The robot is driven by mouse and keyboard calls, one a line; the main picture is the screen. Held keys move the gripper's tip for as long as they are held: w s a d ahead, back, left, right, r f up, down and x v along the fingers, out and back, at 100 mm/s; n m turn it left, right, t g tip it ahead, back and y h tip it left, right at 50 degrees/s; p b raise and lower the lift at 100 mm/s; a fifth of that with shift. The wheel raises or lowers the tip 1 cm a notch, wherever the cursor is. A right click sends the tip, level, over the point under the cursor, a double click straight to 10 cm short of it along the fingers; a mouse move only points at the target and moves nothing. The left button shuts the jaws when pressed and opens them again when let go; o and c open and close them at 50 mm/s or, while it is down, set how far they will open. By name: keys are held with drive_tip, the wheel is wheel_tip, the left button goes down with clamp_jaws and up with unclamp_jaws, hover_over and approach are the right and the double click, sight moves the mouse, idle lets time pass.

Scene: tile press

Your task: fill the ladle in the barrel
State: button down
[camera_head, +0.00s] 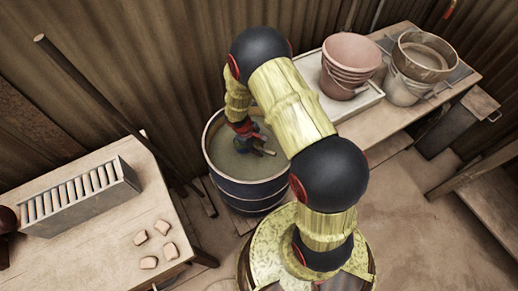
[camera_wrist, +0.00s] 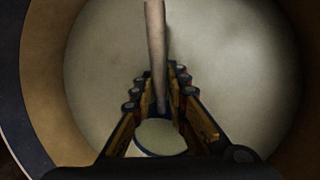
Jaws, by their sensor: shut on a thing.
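The barrel (camera_head: 250,195) is dark blue with a pale rim and stands between the two tables. Greyish liquid (camera_head: 226,158) lies inside it. My gripper (camera_head: 264,150) reaches down inside the barrel's mouth. In the wrist view my gripper (camera_wrist: 163,85) is shut on the ladle's wooden handle (camera_wrist: 155,35), which runs up and away between the fingertips. The ladle's round bowl (camera_wrist: 160,137) shows between the fingers, with a dark rim and a pale inside like the liquid around it. I cannot tell how deep the bowl sits or how full it is.
A left table (camera_head: 95,245) holds a slotted rack of tiles (camera_head: 85,198) and several loose pieces. A right table (camera_head: 385,120) holds stacked pink buckets (camera_head: 350,62) in a white tray and a wide basin (camera_head: 424,55).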

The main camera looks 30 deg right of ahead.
drive_tip(key=shift+r+p, duration=2)
drive_tip(key=shift+r, duration=0.8)
wheel_tip(320, 180, up, 12)
drive_tip(key=t+p, duration=0.1)
drive_tip(key=p, duration=0.7)
drive_tip(key=shift+s+d+r+y+p, duration=0.2)
drive_tip(key=shift+y+p, duration=0.1)
drive_tip(key=shift+p, duration=0.05)
